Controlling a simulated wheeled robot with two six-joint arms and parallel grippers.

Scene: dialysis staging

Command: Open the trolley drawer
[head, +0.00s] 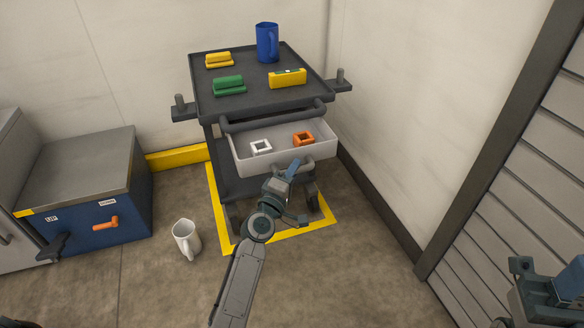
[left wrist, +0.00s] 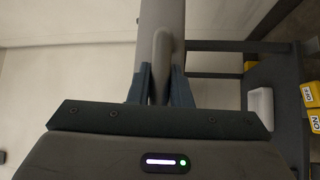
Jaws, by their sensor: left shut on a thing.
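The dark grey trolley (head: 262,101) stands against the back wall. Its light grey drawer (head: 265,163) is pulled out under the top, with its inside showing. A white square ring (head: 260,146) and an orange square ring (head: 303,138) lie in it. My left gripper (head: 292,172) is at the drawer's front and shut on the drawer handle (head: 307,167). In the left wrist view the handle (left wrist: 160,62) sits between the two fingers (left wrist: 159,88). My right gripper (head: 545,275) is at the lower right, away from the trolley; its jaw opening is unclear.
A blue cabinet (head: 85,225) with an orange handle stands at left. The right floor is clear.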

